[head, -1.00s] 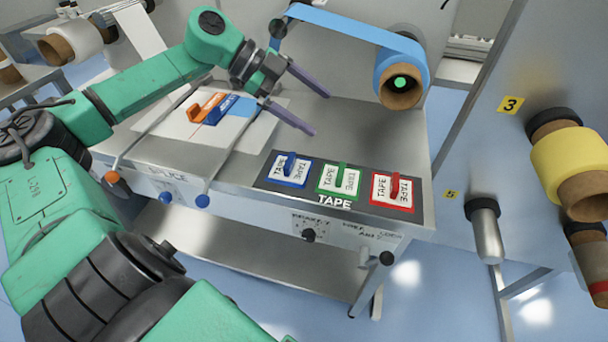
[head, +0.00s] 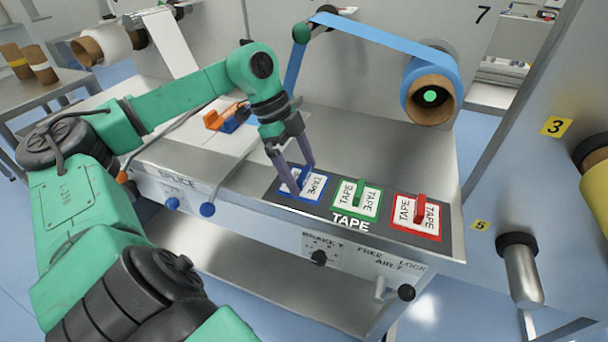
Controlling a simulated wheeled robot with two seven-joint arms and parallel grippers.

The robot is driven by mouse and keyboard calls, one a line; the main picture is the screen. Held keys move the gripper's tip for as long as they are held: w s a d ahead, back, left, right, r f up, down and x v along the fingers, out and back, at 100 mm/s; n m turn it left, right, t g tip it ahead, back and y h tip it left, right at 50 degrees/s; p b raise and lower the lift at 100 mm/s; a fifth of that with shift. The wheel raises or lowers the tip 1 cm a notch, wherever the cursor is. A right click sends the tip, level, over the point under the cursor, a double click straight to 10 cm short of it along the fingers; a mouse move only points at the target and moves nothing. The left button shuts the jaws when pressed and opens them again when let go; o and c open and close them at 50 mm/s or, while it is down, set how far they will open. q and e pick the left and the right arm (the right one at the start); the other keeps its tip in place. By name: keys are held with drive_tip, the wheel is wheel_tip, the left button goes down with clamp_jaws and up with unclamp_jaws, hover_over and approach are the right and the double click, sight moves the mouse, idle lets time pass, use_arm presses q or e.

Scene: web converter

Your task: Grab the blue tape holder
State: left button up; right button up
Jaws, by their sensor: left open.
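The blue tape holder (head: 316,189) lies at the left end of the dark TAPE strip on the metal table, a blue-framed white card with a blue upright handle. My left gripper (head: 302,180) points down over it, with its two purple fingers apart around the blue handle. The fingers partly hide the handle and the card's left part; I cannot tell whether they touch it. My right gripper is not in view.
The green tape holder (head: 346,200) and the red tape holder (head: 404,216) lie to the right on the same strip. An orange and blue piece (head: 222,119) lies behind my left arm. A blue roll (head: 418,84) hangs above the table's back right.

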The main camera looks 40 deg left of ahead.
use_arm(q)
drive_tip(key=shift+w+f, duration=0.1)
drive_tip(key=shift+f, duration=0.3)
drive_tip(key=c, duration=1.1)
drive_tip(key=shift+r, duration=0.15)
